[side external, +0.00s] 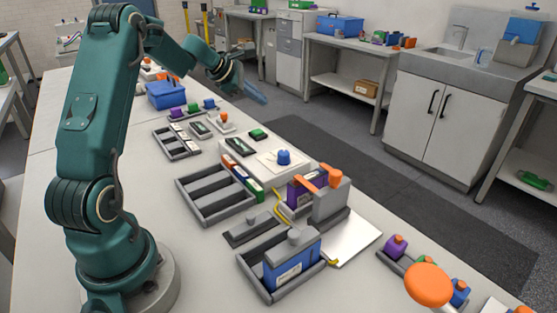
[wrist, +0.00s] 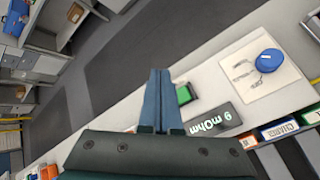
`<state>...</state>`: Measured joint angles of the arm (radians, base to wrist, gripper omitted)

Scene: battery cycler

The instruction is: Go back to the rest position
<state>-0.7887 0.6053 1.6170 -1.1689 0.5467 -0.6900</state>
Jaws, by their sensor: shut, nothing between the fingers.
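In the wrist view my gripper (wrist: 160,78) shows as two blue fingers side by side, pointing away over the bench edge and the grey floor. The gripper is apart from all the objects on the bench (side external: 60,140).
A grey tray with empty slots (side external: 215,200) and a blue battery block (side external: 292,268) in a holder stand on the bench. A blue bin (side external: 166,95) is at the far end. A white plate with a blue knob (side external: 284,157) lies mid-bench. The space around the gripper looks clear.

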